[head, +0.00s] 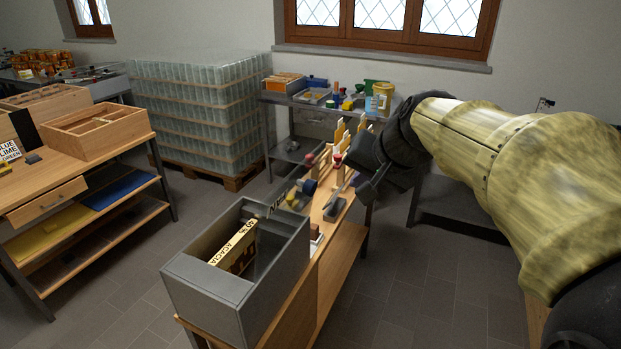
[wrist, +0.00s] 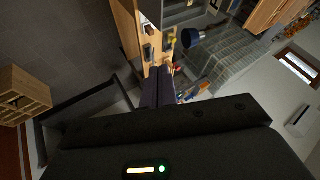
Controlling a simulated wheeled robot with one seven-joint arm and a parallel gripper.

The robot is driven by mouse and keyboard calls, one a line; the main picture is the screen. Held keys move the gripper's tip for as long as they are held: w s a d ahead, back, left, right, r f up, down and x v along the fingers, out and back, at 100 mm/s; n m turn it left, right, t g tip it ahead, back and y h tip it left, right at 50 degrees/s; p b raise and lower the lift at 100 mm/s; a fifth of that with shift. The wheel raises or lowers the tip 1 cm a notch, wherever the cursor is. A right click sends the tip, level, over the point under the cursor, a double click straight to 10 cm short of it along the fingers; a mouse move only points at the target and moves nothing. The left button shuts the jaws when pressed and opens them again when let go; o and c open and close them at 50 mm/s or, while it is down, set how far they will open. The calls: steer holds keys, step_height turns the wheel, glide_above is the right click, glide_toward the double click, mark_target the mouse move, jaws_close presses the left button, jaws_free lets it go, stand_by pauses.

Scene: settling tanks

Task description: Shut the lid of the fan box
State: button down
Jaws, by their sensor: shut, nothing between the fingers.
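A grey box (head: 212,298), which I take to be the fan box, stands on the near end of the narrow wooden bench, its top open. Small, partly hidden lettering shows at its far rim. A yellow carton lettered "100% ACACIA" (head: 236,245) stands tilted inside. I cannot make out the lid clearly. My gripper (head: 364,190) is beyond the box and to its right, above the bench's far part, apart from the box. In the wrist view its dark fingers (wrist: 158,88) are together and empty. The box's grey side shows at the top edge there (wrist: 180,12).
Small items, including a dark block (head: 335,209) and upright yellow-wood pieces (head: 350,145), crowd the bench (head: 340,265) behind the box. A wooden workbench (head: 100,170) stands at left, and a pallet of glass jars (head: 200,110) behind. Floor between them is clear.

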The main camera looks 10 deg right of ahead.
steer(key=w+a+f+p, duration=0.3)
steer(key=w+a+f, duration=0.2)
steer(key=w+f, duration=0.2)
steer(key=shift+w+p, duration=0.35)
steer(key=shift+w, duration=0.2)
steer(key=shift+w+r, duration=0.15)
